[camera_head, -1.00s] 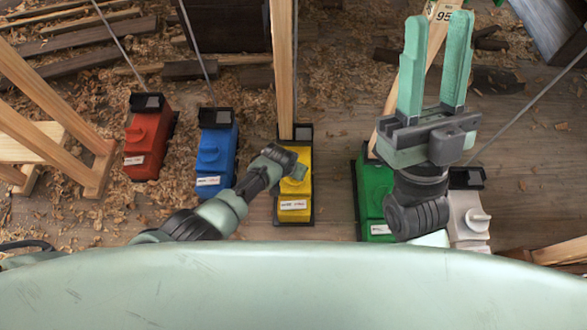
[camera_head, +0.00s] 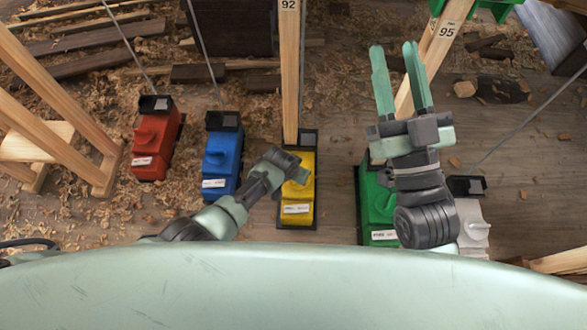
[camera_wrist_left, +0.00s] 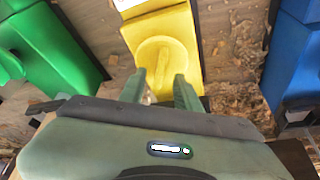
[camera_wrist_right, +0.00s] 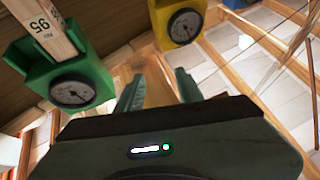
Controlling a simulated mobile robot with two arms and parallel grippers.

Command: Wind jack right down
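Several jacks stand in a row on the floor in the head view: red (camera_head: 155,140), blue (camera_head: 221,165), yellow (camera_head: 298,205), green (camera_head: 375,215) and white (camera_head: 471,225). My left gripper (camera_head: 296,170) is over the yellow jack and hides part of it. In the left wrist view my left gripper (camera_wrist_left: 160,85) is open, its fingertips at the near edge of the yellow jack's round knob (camera_wrist_left: 163,58); I cannot tell whether they touch. My right gripper (camera_head: 401,75) is raised, open and empty. The right wrist view shows green (camera_wrist_right: 72,92) and yellow (camera_wrist_right: 184,25) dial gauges ahead of it.
A wooden post (camera_head: 290,75) labelled 92 rises from the yellow jack. A leaning post (camera_head: 440,45) labelled 95 passes behind my right gripper. Timber frames (camera_head: 60,110) stand at left. Thin rods slant above several jacks. Shavings and planks litter the floor.

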